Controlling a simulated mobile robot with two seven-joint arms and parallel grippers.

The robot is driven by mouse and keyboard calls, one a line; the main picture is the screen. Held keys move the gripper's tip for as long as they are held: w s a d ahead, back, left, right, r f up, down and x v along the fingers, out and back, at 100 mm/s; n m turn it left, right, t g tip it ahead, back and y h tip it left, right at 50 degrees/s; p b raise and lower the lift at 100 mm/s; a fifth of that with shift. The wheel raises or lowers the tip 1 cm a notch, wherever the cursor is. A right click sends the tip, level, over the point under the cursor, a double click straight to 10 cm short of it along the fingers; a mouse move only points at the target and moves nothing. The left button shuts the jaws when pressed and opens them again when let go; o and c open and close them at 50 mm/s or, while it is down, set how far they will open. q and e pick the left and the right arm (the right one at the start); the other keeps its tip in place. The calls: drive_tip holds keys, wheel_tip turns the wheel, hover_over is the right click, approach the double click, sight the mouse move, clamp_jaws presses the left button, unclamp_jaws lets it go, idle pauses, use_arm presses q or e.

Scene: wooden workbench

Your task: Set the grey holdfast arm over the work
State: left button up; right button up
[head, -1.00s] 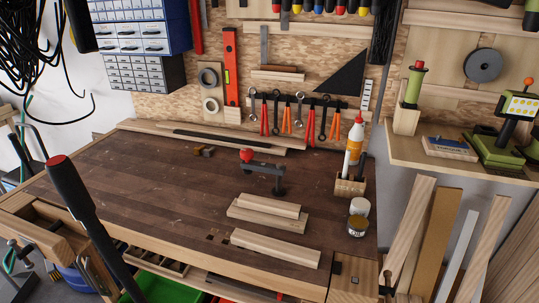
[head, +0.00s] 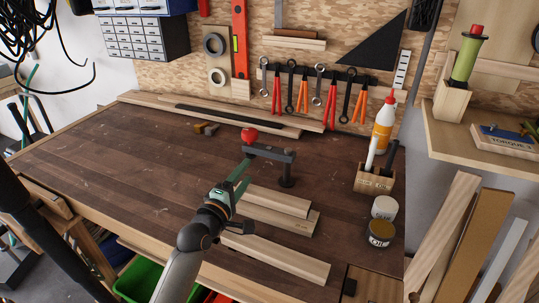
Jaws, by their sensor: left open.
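The holdfast's grey arm (head: 268,152) lies roughly level behind the boards, reaching left from its dark post (head: 287,170). A red knob (head: 249,134) stands at its left end. The work appears to be the pale upper board (head: 275,199), lying on a wider board (head: 282,219); the grey arm is behind them, not across them. My left gripper (head: 242,170) is open, its green fingers near the left end of the grey arm and just left of the boards. Whether they touch the arm I cannot tell. My right gripper is not in view.
Another pale board (head: 275,258) lies at the bench's front edge, partly behind my left arm. Long strips (head: 220,115) lie at the back. The bench's left side is clear.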

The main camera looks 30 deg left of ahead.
sight(262, 154)
use_arm(q)
drive_tip(key=w, duration=1.2)
drive_tip(key=shift+w+a+f+b, duration=0.15)
drive_tip(key=shift+w+a+b, duration=0.15)
drive_tip(key=shift+a+b, duration=0.05)
clamp_jaws()
idle(1.0)
